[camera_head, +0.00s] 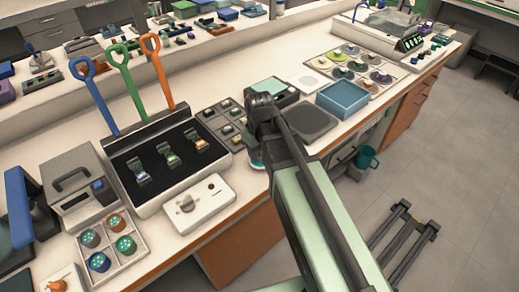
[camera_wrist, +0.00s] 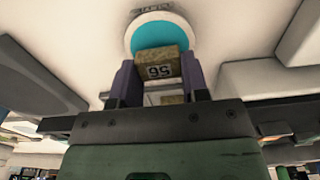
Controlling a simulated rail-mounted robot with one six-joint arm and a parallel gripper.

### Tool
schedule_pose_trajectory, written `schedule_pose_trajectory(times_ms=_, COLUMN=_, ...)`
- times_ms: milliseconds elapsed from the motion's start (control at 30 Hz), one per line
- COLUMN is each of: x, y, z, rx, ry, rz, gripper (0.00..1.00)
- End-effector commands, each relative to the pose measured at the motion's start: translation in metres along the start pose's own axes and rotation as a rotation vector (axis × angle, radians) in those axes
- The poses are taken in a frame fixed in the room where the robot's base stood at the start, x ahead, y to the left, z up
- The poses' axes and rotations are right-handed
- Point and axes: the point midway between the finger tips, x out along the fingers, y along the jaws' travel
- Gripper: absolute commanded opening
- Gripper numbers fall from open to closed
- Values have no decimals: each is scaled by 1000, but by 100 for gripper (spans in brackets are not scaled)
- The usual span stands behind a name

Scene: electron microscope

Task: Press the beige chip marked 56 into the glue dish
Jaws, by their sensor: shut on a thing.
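My gripper (camera_wrist: 159,78) is shut on the beige chip (camera_wrist: 160,64), with one dark finger on each side of it. The chip's marking faces the wrist camera and appears upside down, reading as 56. The glue dish (camera_wrist: 164,35), a round white dish with teal glue, is just beyond the chip in the wrist view. The chip overlaps the dish's near edge in the picture; I cannot tell whether it touches the glue. In the head view the dish (camera_head: 256,161) shows only as a sliver beside my arm, which hides the gripper and chip.
A white box with a knob (camera_head: 211,207) stands left of the dish. A tray of small chips (camera_head: 221,126) is behind it. A dark grey pad (camera_head: 306,122) and a blue bin (camera_head: 343,98) are to the right. The counter's front edge is close to the dish.

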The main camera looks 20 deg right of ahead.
Motion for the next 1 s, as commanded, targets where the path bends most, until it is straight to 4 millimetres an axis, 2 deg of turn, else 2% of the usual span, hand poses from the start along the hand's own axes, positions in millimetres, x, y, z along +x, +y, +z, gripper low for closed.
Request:
schedule_pose_trajectory(times_ms=33, x=7, y=0, z=0, rx=0, ry=0, rz=0, gripper=18)
schedule_pose_trajectory(times_ms=1000, x=10, y=0, z=0, rx=0, ry=0, rz=0, gripper=18)
